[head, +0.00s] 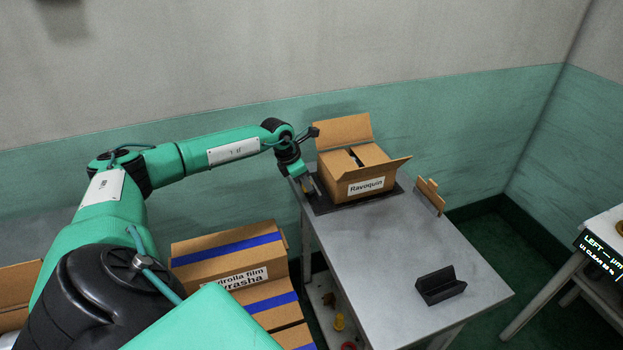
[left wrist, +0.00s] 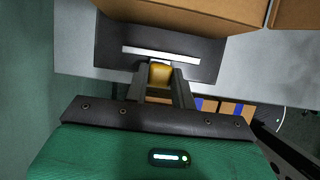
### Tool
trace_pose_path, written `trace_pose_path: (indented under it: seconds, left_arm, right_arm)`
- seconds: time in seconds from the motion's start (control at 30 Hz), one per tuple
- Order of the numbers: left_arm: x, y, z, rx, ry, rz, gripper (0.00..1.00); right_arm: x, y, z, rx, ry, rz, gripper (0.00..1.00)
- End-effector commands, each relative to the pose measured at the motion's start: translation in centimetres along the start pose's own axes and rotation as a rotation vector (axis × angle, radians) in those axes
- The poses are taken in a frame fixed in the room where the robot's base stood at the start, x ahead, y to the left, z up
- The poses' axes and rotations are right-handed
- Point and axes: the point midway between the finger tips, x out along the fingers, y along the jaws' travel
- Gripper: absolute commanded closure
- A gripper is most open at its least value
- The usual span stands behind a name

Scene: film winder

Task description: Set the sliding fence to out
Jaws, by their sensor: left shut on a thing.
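A yellow knob (left wrist: 161,74) sits at the near end of a pale slot (left wrist: 172,56) in a dark plate (left wrist: 205,65). I take the knob for the handle of the sliding fence; the fence itself I cannot make out clearly. My left gripper (left wrist: 162,82) is shut on the knob, one finger on each side. In the head view the left gripper (head: 309,187) is at the left edge of the dark plate (head: 322,206), and the knob is mostly hidden there. My right gripper is in neither view.
An open cardboard box (head: 352,172) labelled Ravoquin stands on the dark plate. A grey table (head: 400,245) bears a black holder (head: 440,286) and a small cardboard-coloured stand (head: 431,194). Cartons with blue bands (head: 228,247) are stacked left of the table. The table's middle is clear.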

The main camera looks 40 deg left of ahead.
Motion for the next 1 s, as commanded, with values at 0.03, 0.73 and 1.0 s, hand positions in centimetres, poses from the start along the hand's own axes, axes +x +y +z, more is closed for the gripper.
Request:
trace_pose_path:
  seconds: [0.03,0.73,1.0]
  left_arm:
    - [0.0,0.1,-0.3,-0.001,0.009,0.001,1.0]
    - [-0.9,0.1,-0.2,0.001,0.006,0.002,0.53]
    - [-6.5,0.2,-0.3,0.0,0.005,0.005,0.53]
  right_arm:
    - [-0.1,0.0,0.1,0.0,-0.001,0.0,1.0]
    - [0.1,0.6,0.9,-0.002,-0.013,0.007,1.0]
    - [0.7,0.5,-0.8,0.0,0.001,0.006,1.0]
